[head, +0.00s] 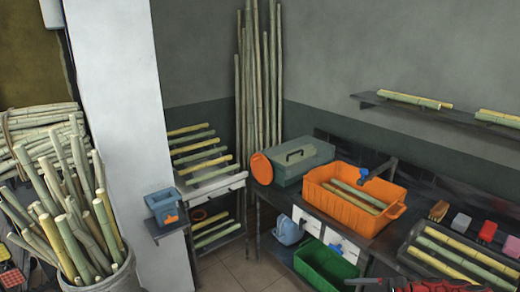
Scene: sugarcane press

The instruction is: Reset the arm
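A red and black shape at the bottom right edge looks like part of my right arm, with its dark gripper end (362,284) pointing left in front of the bench. Most of it is cut off by the frame, and I cannot tell whether the fingers are open or shut. No held object shows there. My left arm and gripper are not in view.
An orange crate (345,222) holding cane pieces stands on the dark bench, beside a grey-green toolbox (302,160). A green bin (325,268) sits below. A dark tray (408,258) of cane is at right. A cane-filled barrel (125,280) stands left; floor (235,268) shows between.

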